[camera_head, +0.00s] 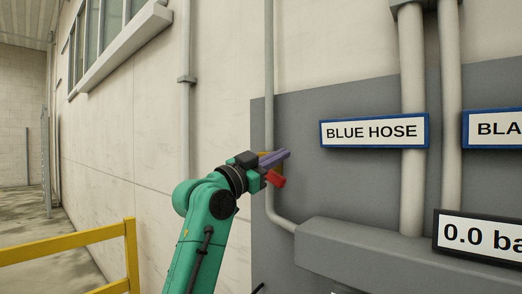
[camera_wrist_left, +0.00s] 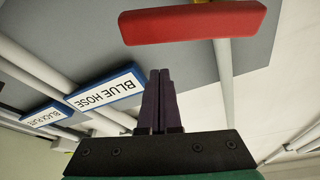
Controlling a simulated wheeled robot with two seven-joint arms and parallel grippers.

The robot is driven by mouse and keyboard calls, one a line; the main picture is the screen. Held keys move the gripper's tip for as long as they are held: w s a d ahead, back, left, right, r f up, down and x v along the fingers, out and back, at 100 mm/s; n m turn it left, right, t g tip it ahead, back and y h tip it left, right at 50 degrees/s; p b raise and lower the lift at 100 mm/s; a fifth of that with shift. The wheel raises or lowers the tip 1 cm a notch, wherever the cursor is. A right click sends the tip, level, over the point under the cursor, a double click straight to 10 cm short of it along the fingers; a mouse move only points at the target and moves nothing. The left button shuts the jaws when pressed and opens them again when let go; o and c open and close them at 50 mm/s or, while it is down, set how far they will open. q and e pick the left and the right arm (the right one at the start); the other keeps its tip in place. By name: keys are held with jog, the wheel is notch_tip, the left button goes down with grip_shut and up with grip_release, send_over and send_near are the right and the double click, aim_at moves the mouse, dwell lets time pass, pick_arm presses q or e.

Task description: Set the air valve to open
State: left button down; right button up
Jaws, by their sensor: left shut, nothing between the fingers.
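The air valve's red lever (camera_head: 275,179) shows in the head view just below my left gripper's fingers. A yellow part (camera_head: 265,154) shows behind the fingers. My left gripper (camera_head: 286,154) has its purple fingers shut with nothing between them. In the left wrist view the red lever (camera_wrist_left: 195,22) crosses the top of the picture, beyond the closed fingertips (camera_wrist_left: 160,72). A gap shows between lever and fingertips in that picture; I cannot tell the depth between them. Most of the valve body is hidden by my gripper. My right gripper is not in view.
A grey wall panel (camera_head: 345,185) carries a BLUE HOSE sign (camera_head: 374,131) and vertical pipes (camera_head: 412,80). A grey duct (camera_head: 365,243) and a 0.0 pressure display (camera_head: 480,238) are at lower right. A yellow railing (camera_head: 65,244) stands at lower left.

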aim_at(270, 171)
pick_arm(q)
jog(key=f, duration=0.1)
jog(key=a+f, duration=0.2)
jog(key=shift+w+f, duration=0.15)
jog(key=shift+f, duration=0.15)
jog(key=shift+a+f+m, duration=0.1)
jog(key=shift+f+m, duration=0.05)
jog(key=shift+m, duration=0.15)
